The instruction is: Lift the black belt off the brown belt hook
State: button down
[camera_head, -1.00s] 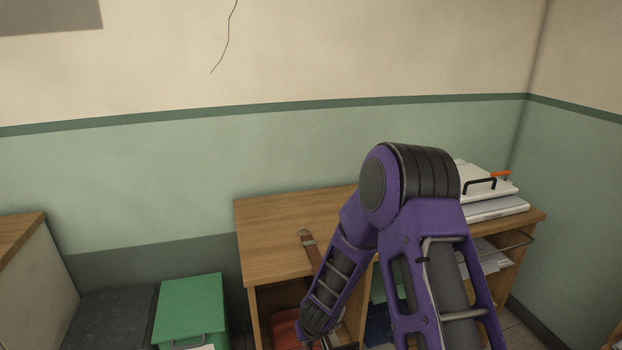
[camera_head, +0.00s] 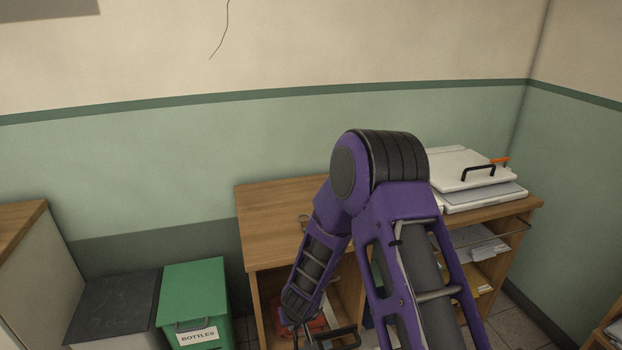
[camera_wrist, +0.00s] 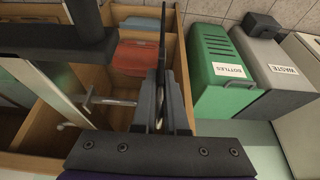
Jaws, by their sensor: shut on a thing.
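My gripper (camera_wrist: 161,85) shows in the wrist view, its two dark fingers close together. It is shut on a thin black strip, which looks like the black belt (camera_wrist: 163,28) seen edge-on, reaching up past the fingertips. In the head view my gripper is low in the picture and mostly hidden by my arm. A small brown piece with metal, perhaps the brown belt hook (camera_head: 304,222), lies on the desk top, partly behind my arm. Whether the belt touches the hook cannot be seen.
The wooden desk (camera_head: 275,205) has open compartments, one holding a red item (camera_wrist: 133,57). A green bottles bin (camera_head: 193,290) and a grey bin (camera_head: 115,305) stand left of it. A white appliance (camera_head: 455,172) sits on the desk's right end. The desk's left top is mostly clear.

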jog(key=shift+s+a+r, duration=0.1)
jog(key=shift+a, duration=0.2)
jog(key=s+a+p, duration=0.1)
jog(key=a+p, duration=0.2)
jog(key=a, duration=0.3)
jog(key=shift+s+a, duration=0.25)
jog(key=shift+s, duration=0.15)
